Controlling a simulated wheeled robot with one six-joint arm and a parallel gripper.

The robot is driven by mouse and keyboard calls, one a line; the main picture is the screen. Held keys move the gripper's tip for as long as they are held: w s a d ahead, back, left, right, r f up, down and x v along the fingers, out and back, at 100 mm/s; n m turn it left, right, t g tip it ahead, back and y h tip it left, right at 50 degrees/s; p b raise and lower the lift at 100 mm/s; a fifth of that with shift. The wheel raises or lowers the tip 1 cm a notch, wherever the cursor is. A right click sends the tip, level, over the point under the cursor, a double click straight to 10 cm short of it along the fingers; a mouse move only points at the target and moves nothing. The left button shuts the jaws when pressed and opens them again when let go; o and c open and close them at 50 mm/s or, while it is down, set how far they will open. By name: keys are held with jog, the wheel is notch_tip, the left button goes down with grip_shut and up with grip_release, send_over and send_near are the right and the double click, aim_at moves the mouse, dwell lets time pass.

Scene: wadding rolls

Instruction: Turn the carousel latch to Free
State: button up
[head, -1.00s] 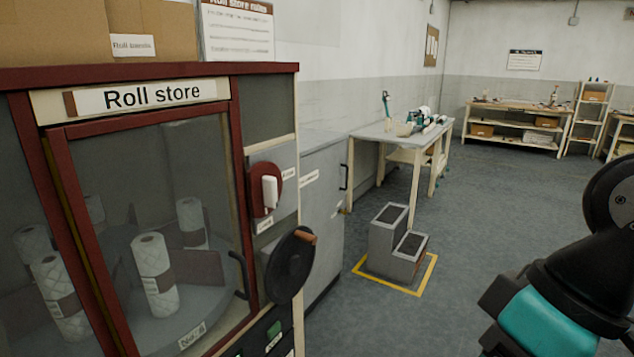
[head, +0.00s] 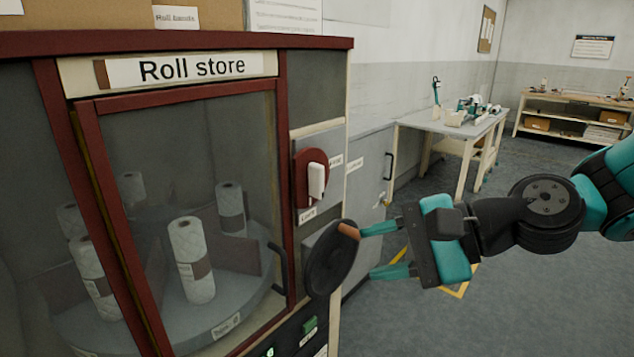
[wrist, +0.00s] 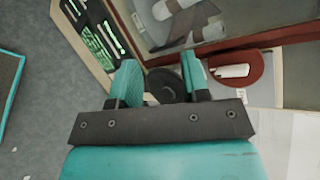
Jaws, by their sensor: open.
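The carousel latch is a white lever (head: 316,181) on a dark red plate (head: 301,180), on the right front of the Roll store cabinet. The lever stands upright in the head view, with small labels beside and below it that I cannot read surely. The red plate and white lever also show in the wrist view (wrist: 233,71), right of the fingers. Below the latch is a black handwheel (head: 330,262) with an orange-brown knob (head: 348,230). My gripper (head: 366,250) is open and empty, with its teal fingertips close to the handwheel's right side; contact is unclear.
The cabinet's glass door (head: 185,200) is shut, with a vertical handle (head: 279,269) left of the handwheel. Several white rolls (head: 192,260) stand on the carousel inside. A grey cabinet (head: 370,165) adjoins at the right. A work table (head: 455,124) stands farther back.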

jog(key=w+d+m+t+y, duration=0.2)
jog(key=w+m+t, duration=0.2)
jog(key=w+m, duration=0.5)
jog(key=m+t, duration=0.4)
jog(key=m, duration=0.4)
send_near(323, 179)
jog(key=p+x, duration=0.9)
jog(key=p, duration=0.1)
jog(key=shift+w+a+r+p, duration=0.1)
jog(key=shift+a+r+p, duration=0.1)
jog(key=shift+p, duration=0.1)
jog(key=shift+w+a+f, duration=0.1)
jog(key=shift+w+a, duration=0.25)
jog(key=shift+a, duration=0.05)
grip_shut()
